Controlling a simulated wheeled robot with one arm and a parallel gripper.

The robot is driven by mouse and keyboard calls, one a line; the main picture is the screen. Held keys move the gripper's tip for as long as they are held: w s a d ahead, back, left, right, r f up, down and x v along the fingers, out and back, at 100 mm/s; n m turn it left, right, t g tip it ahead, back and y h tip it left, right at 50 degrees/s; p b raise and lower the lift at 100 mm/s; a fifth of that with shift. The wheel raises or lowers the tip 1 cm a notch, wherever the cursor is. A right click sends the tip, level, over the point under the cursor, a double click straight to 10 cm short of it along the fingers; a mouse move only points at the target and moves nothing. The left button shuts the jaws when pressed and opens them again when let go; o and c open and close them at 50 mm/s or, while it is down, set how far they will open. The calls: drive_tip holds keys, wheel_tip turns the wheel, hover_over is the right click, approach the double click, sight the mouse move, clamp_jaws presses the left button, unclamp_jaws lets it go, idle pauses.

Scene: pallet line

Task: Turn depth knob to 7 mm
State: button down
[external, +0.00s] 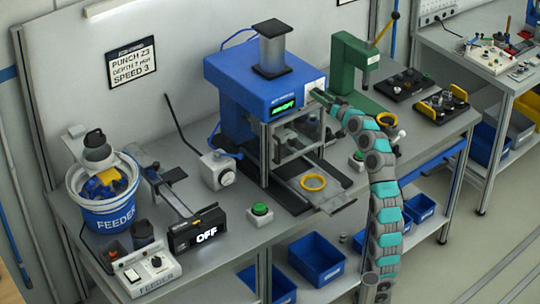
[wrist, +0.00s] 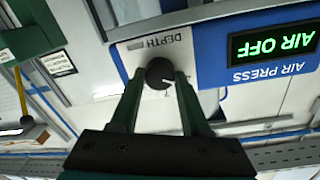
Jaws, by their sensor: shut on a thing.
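The black depth knob (wrist: 157,70) sits on a white panel marked DEPTH on the blue air press (external: 262,85). The wrist view is upside down. My gripper (wrist: 159,77) has one finger on each side of the knob and is shut on it. A white pointer mark on the knob faces a small digit at the picture's lower right of it, too small to read surely. In the external view my gripper (external: 322,97) reaches the press's right side and hides the knob. The press display (wrist: 273,46) reads AIR OFF in green.
A wall card (external: 131,62) reads PUNCH Z3, DEPTH 7 MM, SPEED 3. A blue feeder bucket (external: 108,215) and a green button (external: 260,210) stand left.

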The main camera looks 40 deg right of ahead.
drive_tip(key=shift+r, duration=0.1)
drive_tip(key=m+p, duration=0.1)
drive_tip(key=p, duration=0.1)
drive_tip(key=m+p, duration=0.1)
drive_tip(key=shift+r+p, duration=0.25)
drive_tip(key=shift+p, duration=0.15)
drive_tip(key=m+p, duration=0.3)
drive_tip(key=m, duration=0.1)
drive_tip(key=m+p, duration=0.1)
drive_tip(key=m, duration=0.1)
drive_tip(key=shift+d+f, duration=0.1)
drive_tip(key=shift+f, duration=0.2)
drive_tip(key=shift+m+g, duration=0.3)
drive_tip(key=shift+m, duration=1.4)
drive_tip(key=shift+c, duration=1.9)
unclamp_jaws()
drive_tip(key=shift+s, duration=0.1)
